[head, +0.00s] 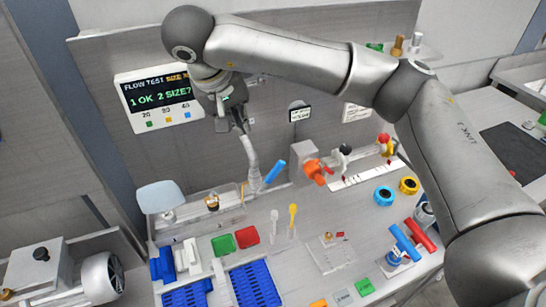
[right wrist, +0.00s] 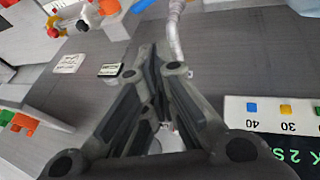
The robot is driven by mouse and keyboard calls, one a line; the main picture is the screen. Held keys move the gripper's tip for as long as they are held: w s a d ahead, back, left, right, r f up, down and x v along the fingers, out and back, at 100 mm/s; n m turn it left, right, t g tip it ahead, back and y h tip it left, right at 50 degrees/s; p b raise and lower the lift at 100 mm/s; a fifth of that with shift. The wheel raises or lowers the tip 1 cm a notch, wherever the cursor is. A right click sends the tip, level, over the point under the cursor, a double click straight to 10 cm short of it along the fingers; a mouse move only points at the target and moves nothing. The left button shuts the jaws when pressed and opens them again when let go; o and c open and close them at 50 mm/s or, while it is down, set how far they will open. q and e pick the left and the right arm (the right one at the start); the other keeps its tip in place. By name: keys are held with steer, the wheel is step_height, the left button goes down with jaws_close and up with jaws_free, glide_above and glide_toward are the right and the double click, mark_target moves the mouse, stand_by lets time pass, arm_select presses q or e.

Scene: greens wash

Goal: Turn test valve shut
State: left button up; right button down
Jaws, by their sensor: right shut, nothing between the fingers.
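My right gripper (head: 241,126) hangs in front of the back wall, beside the flow test panel (head: 160,96). It is shut and empty, and its closed fingers also show in the right wrist view (right wrist: 164,72). A pale hose-like pipe (head: 252,160) stands just below the fingertips in the head view; I cannot tell whether they touch. A blue lever (head: 274,173) slants up beside the pipe's foot. An orange handle (head: 314,170) sits on a grey block to its right. No label shows which is the test valve. My left gripper is out of view.
A rail with red and black knobs (head: 384,139) lies right of the orange handle. Blue trays (head: 254,286), yellow and blue rings (head: 409,185) and small coloured blocks crowd the bench.

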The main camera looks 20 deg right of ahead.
steer(key=f, duration=0.1)
arm_select(q)
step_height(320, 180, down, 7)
steer(key=b, duration=0.7)
arm_select(e)
steer(key=p, duration=0.6)
glide_above(270, 178)
steer(key=w, duration=0.1)
steer(key=shift+a+f, duration=0.15)
steer(key=shift+f, duration=4.15)
steer(key=shift+a+f, duration=0.1)
steer(key=shift+f, duration=4.15)
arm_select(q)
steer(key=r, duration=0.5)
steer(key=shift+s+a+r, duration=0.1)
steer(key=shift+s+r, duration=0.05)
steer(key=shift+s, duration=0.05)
arm_select(e)
steer(key=shift+w, duration=0.1)
steer(key=shift+a, duration=0.1)
